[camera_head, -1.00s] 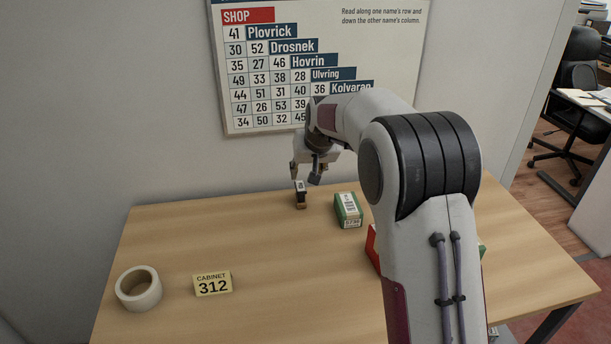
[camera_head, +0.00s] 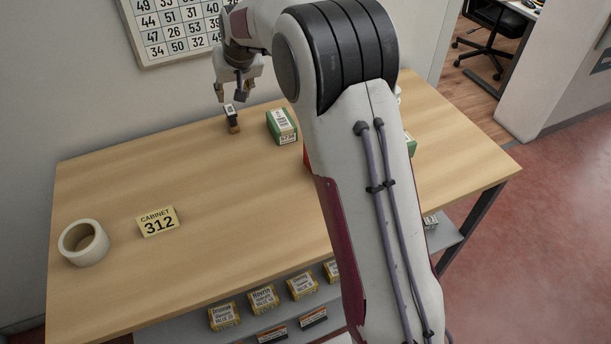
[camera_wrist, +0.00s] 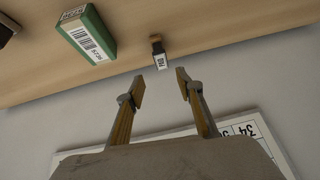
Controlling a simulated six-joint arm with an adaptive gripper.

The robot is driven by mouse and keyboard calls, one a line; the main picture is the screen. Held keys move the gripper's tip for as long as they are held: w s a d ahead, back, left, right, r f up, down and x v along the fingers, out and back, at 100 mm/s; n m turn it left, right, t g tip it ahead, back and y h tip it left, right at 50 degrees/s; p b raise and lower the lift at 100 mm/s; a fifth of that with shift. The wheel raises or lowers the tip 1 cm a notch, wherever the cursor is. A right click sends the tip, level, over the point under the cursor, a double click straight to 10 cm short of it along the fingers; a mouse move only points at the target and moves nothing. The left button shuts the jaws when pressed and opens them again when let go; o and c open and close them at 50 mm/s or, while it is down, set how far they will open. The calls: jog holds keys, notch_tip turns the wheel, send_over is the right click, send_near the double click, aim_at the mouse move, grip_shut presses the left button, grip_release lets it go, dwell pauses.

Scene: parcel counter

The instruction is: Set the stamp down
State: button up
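The stamp (camera_head: 233,120) is a small block with a dark upper part, a white label and a wooden-brown base. It stands upright on the counter near its back edge. In the wrist view the stamp (camera_wrist: 159,58) lies just beyond the fingertips, touching neither. My gripper (camera_head: 233,95) is above the stamp, with its fingers spread and nothing between them. In the wrist view my gripper (camera_wrist: 160,80) is also open and empty.
A green-and-white box (camera_head: 281,126) stands right of the stamp; it also shows in the wrist view (camera_wrist: 87,35). A tape roll (camera_head: 83,243) and a yellow cabinet 312 sign (camera_head: 158,221) are at front left. The counter's middle (camera_head: 210,180) is clear. A wall chart (camera_head: 180,35) hangs behind.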

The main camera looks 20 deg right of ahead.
jog(key=s+d+r, duration=0.1)
jog(key=s+r, duration=0.5)
jog(key=s, duration=0.6)
jog(key=s+r, duration=0.6)
jog(key=s, duration=0.6)
jog(key=s+f, duration=0.2)
jog(key=s, duration=1)
jog(key=s+d+f, duration=0.1)
jog(key=s+f, duration=0.2)
jog(key=s, duration=0.8)
jog(key=shift+s+d+g+h, duration=0.15)
jog(key=shift+s+g+h, duration=0.15)
jog(key=shift+s+g, duration=0.1)
